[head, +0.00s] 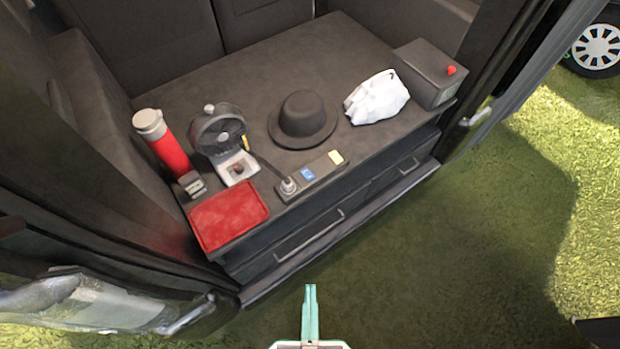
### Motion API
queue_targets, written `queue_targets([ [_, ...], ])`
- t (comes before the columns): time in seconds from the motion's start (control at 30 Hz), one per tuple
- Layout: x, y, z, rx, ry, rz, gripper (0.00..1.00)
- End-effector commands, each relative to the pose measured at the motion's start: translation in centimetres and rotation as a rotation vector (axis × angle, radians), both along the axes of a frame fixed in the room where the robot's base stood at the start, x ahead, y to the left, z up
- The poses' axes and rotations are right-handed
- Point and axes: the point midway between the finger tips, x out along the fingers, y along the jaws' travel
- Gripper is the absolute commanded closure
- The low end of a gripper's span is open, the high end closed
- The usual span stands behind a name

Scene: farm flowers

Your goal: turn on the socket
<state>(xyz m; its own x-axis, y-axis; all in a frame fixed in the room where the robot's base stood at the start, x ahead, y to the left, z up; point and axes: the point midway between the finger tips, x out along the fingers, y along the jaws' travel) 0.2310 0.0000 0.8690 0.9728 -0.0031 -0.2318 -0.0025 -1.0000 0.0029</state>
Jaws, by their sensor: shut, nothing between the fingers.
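The socket looks like the flat dark power strip (322,170) near the front edge of the dark cabinet top, in the head view. It has a blue patch (307,174), a pale yellowish patch (336,157) at its right end, and a grey plug (288,186) standing at its left end. Whether it is on or off cannot be told. My gripper (310,290) is shut and empty at the bottom middle, in front of the cabinet and well apart from the strip.
Drawers face front. The grass (430,270) is clear.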

Motion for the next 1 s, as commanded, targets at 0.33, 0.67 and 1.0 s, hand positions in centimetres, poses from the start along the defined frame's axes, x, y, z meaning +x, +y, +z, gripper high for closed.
queue_targets([
  [0.33,2.2,-1.7,-2.7,-0.013,0.049,-0.038,1.0],
  [0.67,10.5,-5.3,-10.3,-0.003,0.228,-0.041,1.0],
  [1.0,20.1,-6.3,-11.4,0.037,0.297,0.168,1.0],
])
